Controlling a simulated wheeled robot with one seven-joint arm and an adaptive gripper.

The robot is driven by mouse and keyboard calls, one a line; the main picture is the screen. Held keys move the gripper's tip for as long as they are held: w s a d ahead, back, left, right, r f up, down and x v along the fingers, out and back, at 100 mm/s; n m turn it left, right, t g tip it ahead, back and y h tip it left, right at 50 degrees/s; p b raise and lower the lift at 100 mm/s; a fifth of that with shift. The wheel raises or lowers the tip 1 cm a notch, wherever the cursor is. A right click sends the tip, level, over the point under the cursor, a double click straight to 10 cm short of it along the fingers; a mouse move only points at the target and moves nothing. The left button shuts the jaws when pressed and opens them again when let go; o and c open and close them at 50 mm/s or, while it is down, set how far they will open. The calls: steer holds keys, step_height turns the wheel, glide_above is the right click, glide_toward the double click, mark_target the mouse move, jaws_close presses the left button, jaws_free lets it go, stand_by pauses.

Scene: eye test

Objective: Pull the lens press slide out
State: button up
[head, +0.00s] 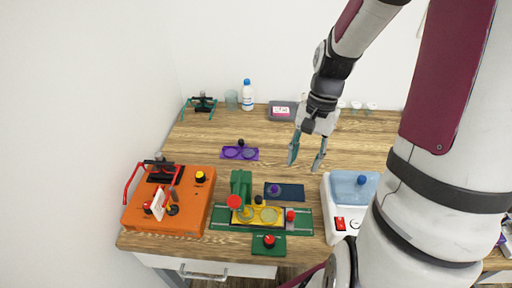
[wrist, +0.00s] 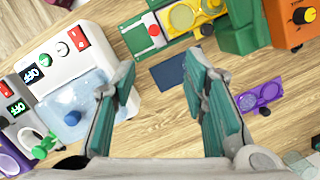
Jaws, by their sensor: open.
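The lens press has a long green base (head: 302,222) near the front of the table, with a green upright (head: 240,184) and a red round top at its left. A yellow slide (head: 257,224) with round lens seats and a dark knob lies in the base, its left part close to the upright. The slide also shows at the top of the wrist view (wrist: 167,24). My gripper (head: 305,165) is open and empty, above the table behind and to the right of the press.
A navy plate (head: 294,192) with a purple knob lies just behind the press. A purple two-seat slide (head: 231,155) lies farther back. An orange box (head: 190,222) stands left and a white-and-blue machine (head: 334,197) right. Table behind the navy plate is clear.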

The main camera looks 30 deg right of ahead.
mark_target(291, 213)
steer(key=s+a+f+m, duration=0.1)
steer(key=f, duration=0.5)
steer(key=s+a+f+y+p, duration=0.1)
steer(key=f, duration=0.5)
steer(key=s+a+f+m, duration=0.1)
steer(key=f, duration=0.5)
steer(key=shift+m+y+p, duration=0.3)
steer(key=shift+p, duration=0.1)
jaws_close()
